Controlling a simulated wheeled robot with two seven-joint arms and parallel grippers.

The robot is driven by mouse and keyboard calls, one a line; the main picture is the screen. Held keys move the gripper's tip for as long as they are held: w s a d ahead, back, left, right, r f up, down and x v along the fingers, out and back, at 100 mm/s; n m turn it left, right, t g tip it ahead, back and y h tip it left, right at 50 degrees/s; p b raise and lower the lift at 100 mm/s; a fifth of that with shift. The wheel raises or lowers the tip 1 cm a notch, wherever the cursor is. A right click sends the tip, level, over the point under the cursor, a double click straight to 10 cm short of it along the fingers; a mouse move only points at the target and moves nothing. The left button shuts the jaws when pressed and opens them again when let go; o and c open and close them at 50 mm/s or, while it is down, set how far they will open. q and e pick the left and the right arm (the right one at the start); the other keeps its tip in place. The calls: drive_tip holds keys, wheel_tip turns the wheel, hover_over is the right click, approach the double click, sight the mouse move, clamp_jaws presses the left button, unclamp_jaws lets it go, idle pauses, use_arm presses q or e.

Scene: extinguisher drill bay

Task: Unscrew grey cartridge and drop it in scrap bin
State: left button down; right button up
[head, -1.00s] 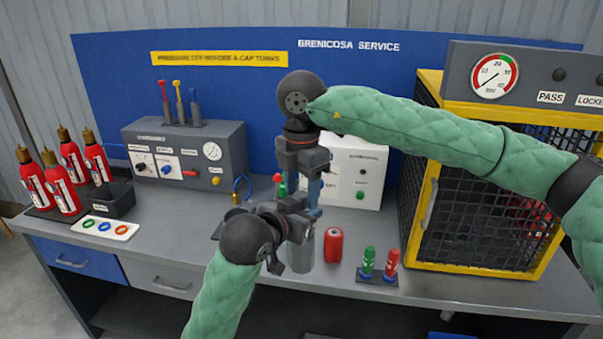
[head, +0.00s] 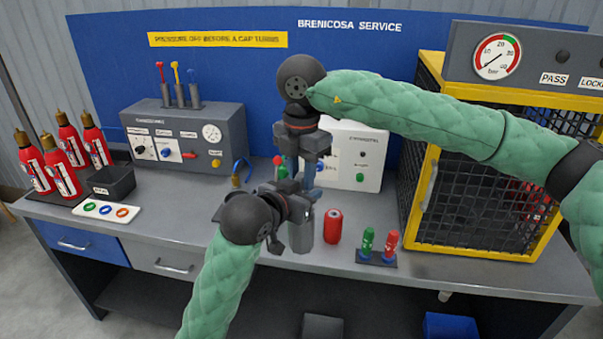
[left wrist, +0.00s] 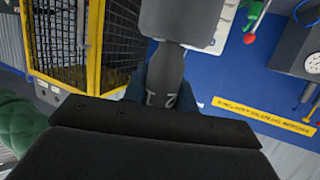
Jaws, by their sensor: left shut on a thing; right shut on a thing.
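The grey cartridge (head: 303,236) is a light grey cylinder, upright in front of the bench's middle in the head view. Its body also shows at the top of the left wrist view (left wrist: 182,22). My left gripper (head: 301,203) is shut on a darker neck-like part (left wrist: 166,85) joined to this body; small white marks show on that part. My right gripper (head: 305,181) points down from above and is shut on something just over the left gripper. What it holds is hidden by the overlapping jaws. I cannot tell whether the cartridge touches the bench.
A red can (head: 333,228) stands close right of the cartridge, then a small stand (head: 377,259) with green and red cylinders. A grey bin (head: 322,326) and a blue bin (head: 451,326) sit low in front; which is scrap is unclear. A yellow-framed cage (head: 411,190) stands right.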

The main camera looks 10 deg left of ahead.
drive_tip(key=n, duration=0.2)
drive_tip(key=shift+w+r+n, duration=0.1)
drive_tip(key=shift+n, duration=0.2)
idle(0.4)
idle(0.4)
drive_tip(key=o, duration=1.1)
drive_tip(key=shift+o, duration=0.3)
drive_tip(key=shift+r, duration=2.25)
wheel_tip(320, 180, up, 6)
drive_tip(key=n, duration=0.2)
wheel_tip(320, 180, down, 11)
drive_tip(key=shift+f, duration=0.1)
